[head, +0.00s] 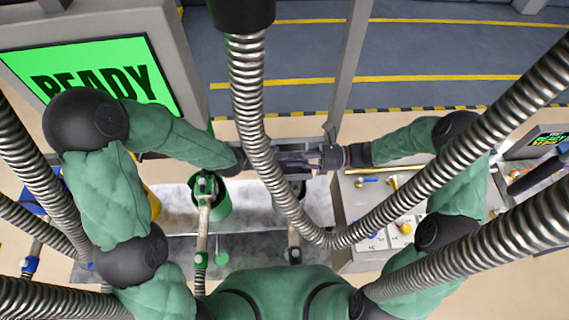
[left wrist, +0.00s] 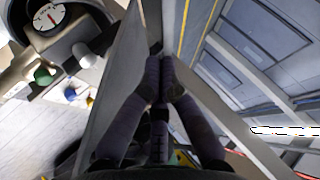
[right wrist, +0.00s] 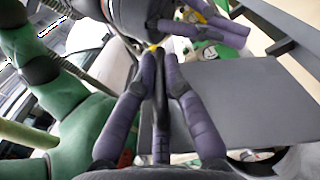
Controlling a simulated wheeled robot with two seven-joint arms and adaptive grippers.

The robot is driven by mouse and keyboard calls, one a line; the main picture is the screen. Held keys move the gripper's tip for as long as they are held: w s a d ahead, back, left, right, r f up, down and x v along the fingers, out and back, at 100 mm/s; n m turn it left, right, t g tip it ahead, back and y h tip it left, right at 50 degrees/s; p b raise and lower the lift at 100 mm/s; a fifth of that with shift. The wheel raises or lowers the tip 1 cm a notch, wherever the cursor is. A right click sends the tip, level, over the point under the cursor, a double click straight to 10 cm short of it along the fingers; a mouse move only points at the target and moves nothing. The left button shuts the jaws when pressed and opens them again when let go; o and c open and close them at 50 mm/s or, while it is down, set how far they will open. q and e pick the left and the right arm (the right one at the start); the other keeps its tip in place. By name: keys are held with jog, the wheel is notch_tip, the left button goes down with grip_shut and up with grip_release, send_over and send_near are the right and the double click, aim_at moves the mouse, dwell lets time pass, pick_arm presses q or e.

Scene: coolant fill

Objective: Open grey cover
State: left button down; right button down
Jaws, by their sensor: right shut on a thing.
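The grey cover (right wrist: 235,100) shows in the right wrist view as a flat grey panel beside my right gripper (right wrist: 160,62). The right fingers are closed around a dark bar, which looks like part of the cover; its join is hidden. In the head view the right gripper (head: 322,157) is over the back of the work area, at the middle. My left gripper (left wrist: 160,65) has its fingertips together beside a grey panel (left wrist: 122,85), with nothing visible between them. In the head view a hose partly hides it. The right wrist view shows its purple fingers (right wrist: 215,28) close by.
Ribbed metal hoses (head: 255,100) hang across the head view. A READY screen (head: 95,75) stands at the left. A green container (head: 212,200) sits below the left forearm. A panel with knobs and valves (head: 380,210) is at right. A gauge (left wrist: 48,17) shows in the left wrist view.

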aim_at(285, 172)
pick_arm(q)
jog(key=d+r+m+g, duration=0.1)
jog(key=m, duration=0.2)
jog(key=s+d+r+m+g+y, duration=0.1)
jog(key=r+m, duration=0.1)
jog(key=m, duration=0.1)
jog(key=s+d+r+m+g, duration=0.1)
jog(key=m+g, duration=0.1)
jog(key=m, duration=0.1)
jog(key=shift+d+r+m+y, duration=0.3)
jog(key=shift+r+m+y, duration=0.05)
jog(key=shift+m+y, duration=0.05)
jog(key=s+r+m+g+y, duration=0.35)
jog(key=s+r+m, duration=0.35)
jog(key=r+m, duration=0.4)
jog(key=shift+y, duration=0.35)
notch_tip(285, 172, down, 10)
jog(key=shift+s+a+f, duration=0.1)
jog(key=shift+a+f, duration=0.05)
jog(key=shift+f, duration=0.05)
